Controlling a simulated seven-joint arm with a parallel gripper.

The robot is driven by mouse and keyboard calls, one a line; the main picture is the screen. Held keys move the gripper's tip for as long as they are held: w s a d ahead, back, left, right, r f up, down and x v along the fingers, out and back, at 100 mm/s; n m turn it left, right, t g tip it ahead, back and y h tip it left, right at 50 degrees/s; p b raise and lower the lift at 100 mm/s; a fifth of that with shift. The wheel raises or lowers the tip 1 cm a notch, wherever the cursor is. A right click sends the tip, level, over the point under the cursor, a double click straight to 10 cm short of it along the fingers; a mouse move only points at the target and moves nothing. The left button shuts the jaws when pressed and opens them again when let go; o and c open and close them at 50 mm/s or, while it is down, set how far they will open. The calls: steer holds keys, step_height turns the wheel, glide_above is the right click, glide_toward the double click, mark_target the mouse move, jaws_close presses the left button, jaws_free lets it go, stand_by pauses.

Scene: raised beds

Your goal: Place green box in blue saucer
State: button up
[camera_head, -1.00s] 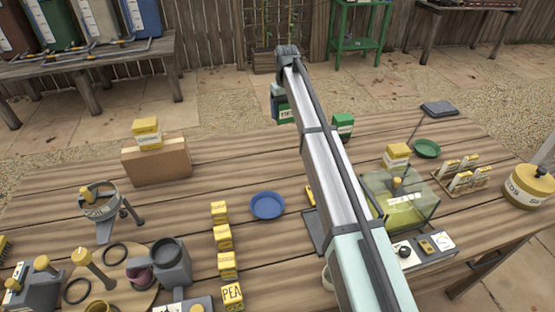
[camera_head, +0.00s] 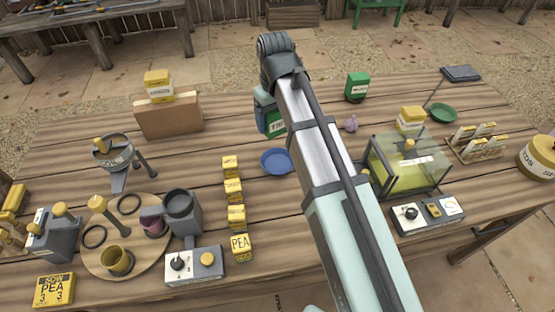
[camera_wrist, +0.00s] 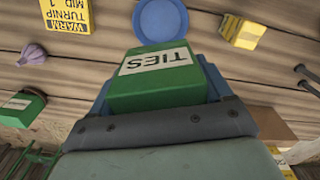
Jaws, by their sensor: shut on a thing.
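A green box with a white TIES label (camera_wrist: 160,78) is held between the blue fingers of my gripper (camera_wrist: 158,90). In the head view the held green box (camera_head: 272,122) is partly hidden by my arm, and my gripper (camera_head: 264,102) shows beside it. The blue saucer (camera_head: 276,161) lies on the table, just nearer the camera than the held box, and looks empty. In the wrist view the saucer (camera_wrist: 160,20) is beyond the box, at the top edge. The box appears above the table, apart from the saucer. A second green box (camera_head: 357,87) stands at the back right.
A row of yellow blocks (camera_head: 234,190) stands left of the saucer. A purple bulb (camera_head: 351,123) and a glass-sided case (camera_head: 408,165) are to the right. A cardboard box (camera_head: 168,117) with a yellow box on top stands back left. A green saucer (camera_head: 443,113) lies far right.

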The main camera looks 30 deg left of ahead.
steer(key=shift+s+d+f+n, duration=0.3)
steer(key=shift+s+d, duration=0.35)
steer(key=shift+d, duration=0.15)
glide_above(278, 164)
steer(key=shift+f, duration=4.9)
steer(key=shift+f, duration=0.6)
steer(key=o, duration=1)
steer(key=shift+o, duration=0.2)
steer(key=shift+r, duration=0.15)
step_height(278, 164, up, 13)
